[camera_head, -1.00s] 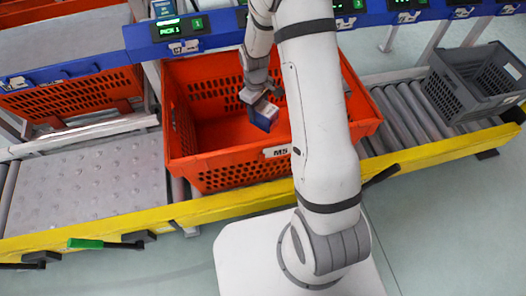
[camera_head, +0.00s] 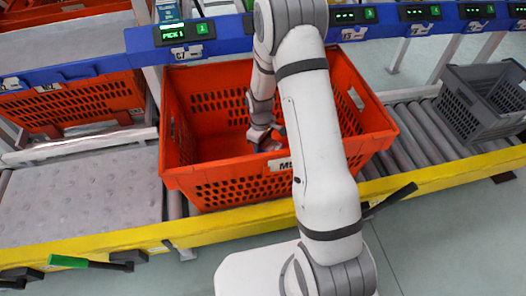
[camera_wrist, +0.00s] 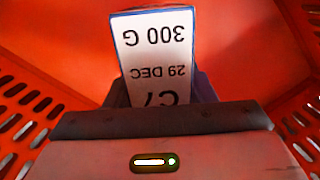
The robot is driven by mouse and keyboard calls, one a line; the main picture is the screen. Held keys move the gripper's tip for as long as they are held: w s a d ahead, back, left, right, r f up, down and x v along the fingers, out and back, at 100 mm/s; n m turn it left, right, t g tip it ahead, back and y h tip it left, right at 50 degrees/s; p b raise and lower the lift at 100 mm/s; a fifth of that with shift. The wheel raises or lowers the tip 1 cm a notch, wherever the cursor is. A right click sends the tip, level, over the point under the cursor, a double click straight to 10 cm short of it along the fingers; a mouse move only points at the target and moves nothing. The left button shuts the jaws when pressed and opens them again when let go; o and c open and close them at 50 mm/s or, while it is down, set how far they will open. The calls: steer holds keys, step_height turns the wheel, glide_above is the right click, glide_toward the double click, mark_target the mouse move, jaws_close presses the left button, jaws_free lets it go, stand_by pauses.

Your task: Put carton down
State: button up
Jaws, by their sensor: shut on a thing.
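My gripper (camera_head: 268,146) reaches down inside the orange tote (camera_head: 222,191) in the head view. It is shut on the carton (camera_wrist: 155,45), which fills the middle of the wrist view. The carton has a white face with blue edges and upside-down print reading "300 G" and "29 DEC". Orange tote walls and floor show around the carton. In the head view the carton is mostly hidden by the tote's front wall and my gripper. I cannot tell whether the carton touches the tote floor.
The tote stands on a roller conveyor with a yellow front rail (camera_head: 110,235). A grey crate (camera_head: 475,115) stands to the right. Another orange tote (camera_head: 70,103) is at the back left. A blue rail with displays (camera_head: 187,31) runs behind the tote.

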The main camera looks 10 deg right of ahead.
steer(key=shift+f, duration=1.2)
steer(key=shift+f+b, duration=0.3)
steer(key=shift+b, duration=0.15)
steer(key=o, duration=1.2)
steer(key=shift+r, duration=0.1)
